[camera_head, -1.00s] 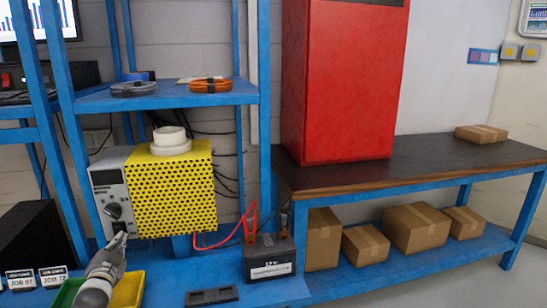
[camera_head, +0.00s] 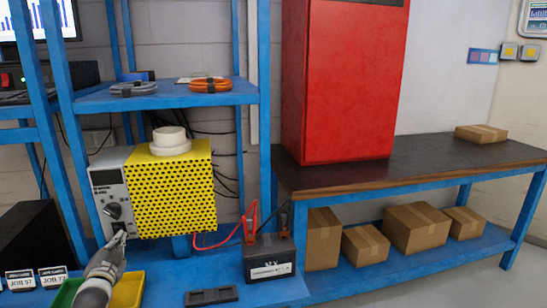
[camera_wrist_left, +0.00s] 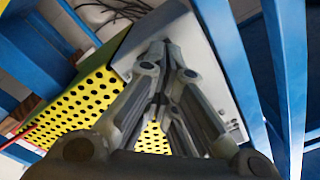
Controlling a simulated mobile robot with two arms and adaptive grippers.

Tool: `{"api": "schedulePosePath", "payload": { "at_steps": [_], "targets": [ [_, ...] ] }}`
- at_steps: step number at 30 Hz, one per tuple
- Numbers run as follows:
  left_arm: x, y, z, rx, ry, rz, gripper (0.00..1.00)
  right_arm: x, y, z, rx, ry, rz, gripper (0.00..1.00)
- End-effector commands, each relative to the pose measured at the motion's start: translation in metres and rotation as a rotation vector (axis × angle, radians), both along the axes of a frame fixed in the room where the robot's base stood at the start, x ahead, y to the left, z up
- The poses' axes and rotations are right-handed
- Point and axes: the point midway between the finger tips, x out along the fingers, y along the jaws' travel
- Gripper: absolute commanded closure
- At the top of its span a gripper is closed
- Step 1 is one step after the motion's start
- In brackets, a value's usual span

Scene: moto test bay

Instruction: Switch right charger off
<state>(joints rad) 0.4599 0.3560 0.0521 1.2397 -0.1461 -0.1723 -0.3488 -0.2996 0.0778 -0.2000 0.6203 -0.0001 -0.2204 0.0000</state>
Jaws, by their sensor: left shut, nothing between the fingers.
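The charger (camera_head: 175,200) is a yellow perforated box with a grey front panel (camera_head: 110,197) that faces left and carries a dark knob. It stands on the blue bench in the head view. My left gripper (camera_head: 120,237) is shut and empty at the lower part of this panel, just below the knob. I cannot tell whether it touches the panel. In the left wrist view the closed fingers (camera_wrist_left: 165,50) point at the grey panel (camera_wrist_left: 200,60), with the yellow perforated side (camera_wrist_left: 75,105) to the left. The fingers hide part of the panel there. My right gripper is not in view.
A black battery (camera_head: 269,258) with red and black clamps stands right of the charger. Green and yellow bins (camera_head: 128,290) sit below my left gripper. White tape rolls (camera_head: 170,141) rest on the charger. A blue shelf (camera_head: 165,97) with cable coils hangs above.

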Motion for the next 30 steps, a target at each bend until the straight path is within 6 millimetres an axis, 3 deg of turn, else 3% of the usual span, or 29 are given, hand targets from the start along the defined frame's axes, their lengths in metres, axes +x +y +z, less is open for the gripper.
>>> {"api": "schedulePosePath", "payload": {
  "at_steps": [6, 30],
  "targets": [
    [-0.019, -0.005, 0.000, -0.002, 0.006, -0.001, 1.00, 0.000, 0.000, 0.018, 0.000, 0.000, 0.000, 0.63],
    [-0.079, -0.020, -0.002, -0.003, 0.007, 0.000, 1.00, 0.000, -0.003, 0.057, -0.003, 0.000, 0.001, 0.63]
  ]
}}
